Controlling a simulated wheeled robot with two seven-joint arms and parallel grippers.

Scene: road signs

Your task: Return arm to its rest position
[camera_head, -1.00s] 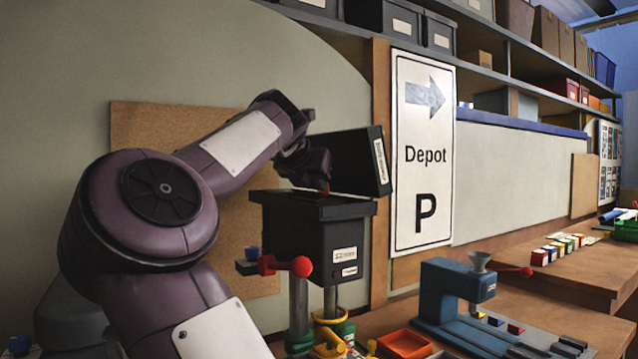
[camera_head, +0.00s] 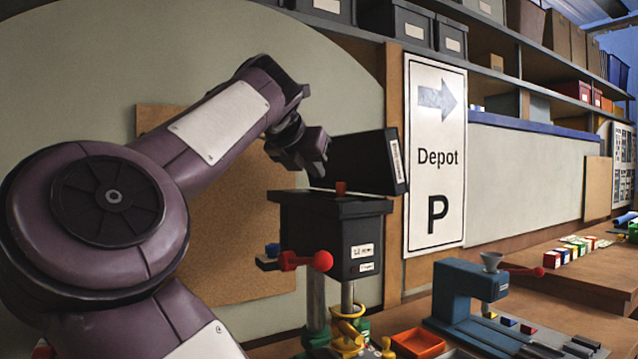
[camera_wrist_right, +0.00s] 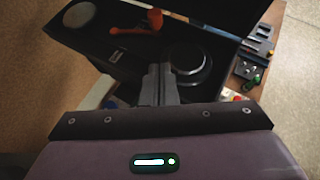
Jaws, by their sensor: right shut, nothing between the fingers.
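My right arm, purple with white panels, reaches across the head view, and my right gripper (camera_head: 318,170) is near a black box (camera_head: 330,235) with its lid (camera_head: 375,160) tilted open. A small red piece (camera_head: 341,187) shows at the box's top, apart from the gripper. In the right wrist view the gripper's fingers (camera_wrist_right: 157,82) are shut with nothing between them, beside a round dark disc (camera_wrist_right: 188,62). My left gripper is in neither view.
A red ball lever (camera_head: 321,261) sticks out in front of the box. A blue press (camera_head: 458,290) and an orange tray (camera_head: 418,342) stand on the bench to the right. A Depot sign (camera_head: 435,150) is behind, under loaded shelves.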

